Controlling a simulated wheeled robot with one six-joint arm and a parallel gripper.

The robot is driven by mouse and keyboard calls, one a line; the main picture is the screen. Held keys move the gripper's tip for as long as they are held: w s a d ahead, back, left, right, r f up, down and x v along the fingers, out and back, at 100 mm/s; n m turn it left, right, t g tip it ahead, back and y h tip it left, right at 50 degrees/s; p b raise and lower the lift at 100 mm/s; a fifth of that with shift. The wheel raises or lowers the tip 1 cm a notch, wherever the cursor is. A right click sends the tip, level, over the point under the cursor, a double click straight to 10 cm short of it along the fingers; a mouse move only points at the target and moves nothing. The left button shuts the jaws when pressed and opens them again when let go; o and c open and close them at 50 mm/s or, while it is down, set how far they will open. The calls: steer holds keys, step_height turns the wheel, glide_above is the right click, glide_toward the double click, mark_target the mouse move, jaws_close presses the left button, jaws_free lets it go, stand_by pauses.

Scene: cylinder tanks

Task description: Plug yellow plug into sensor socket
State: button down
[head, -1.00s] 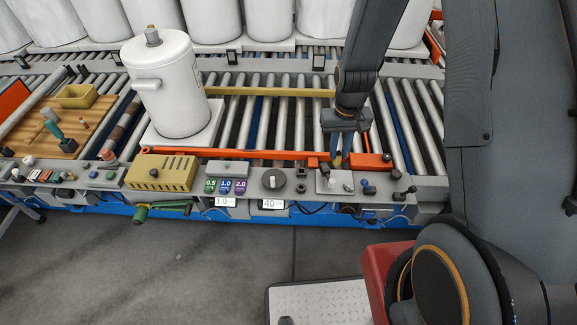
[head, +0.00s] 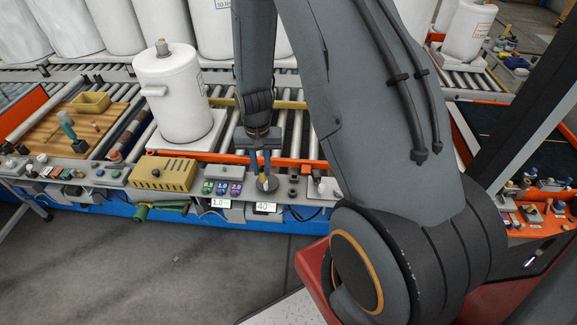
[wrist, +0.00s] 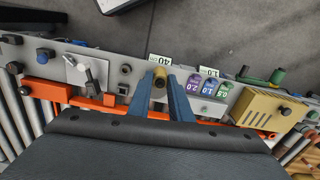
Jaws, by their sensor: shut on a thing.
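My gripper (wrist: 166,92) shows in the wrist view with two blue fingers closed around a small yellow plug (wrist: 160,82) with a dark end. The fingers and plug largely cover the dial, and I cannot tell whether the plug touches anything. A small dark square socket (wrist: 123,89) sits on the console left of the plug in the wrist view. No label marks it as the sensor socket.
A yellow slotted box (head: 163,173) and purple, blue and green buttons (head: 222,188) lie left of the gripper in the head view. A white tank (head: 170,95) stands on the rollers behind. An orange rail (wrist: 95,102) runs along the console. A lever plate (wrist: 83,70) stands nearby.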

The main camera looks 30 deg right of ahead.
steer(key=d+f+m, duration=0.2)
steer(key=d+m, duration=0.3)
steer(key=m, duration=0.4)
steer(key=d+f+m+p, duration=0.1)
steer(key=d+f+m, duration=0.2)
steer(key=d+m, duration=0.3)
steer(key=shift+d+f+m+p, duration=0.3)
steer(key=shift+f+m, duration=0.05)
steer(key=shift+m, duration=1.65)
steer(key=shift+f+b, duration=1.75)
steer(key=shift+f, duration=1.15)
steer(key=shift+w+f+b, duration=0.1)
steer(key=shift+f+b, duration=0.65)
steer(key=shift+f, duration=0.45)
steer(key=c, duration=1.5)
jaws_free()
steer(key=shift+c, duration=0.2)
step_height(320, 180, up, 8)
steer(key=b, duration=0.1)
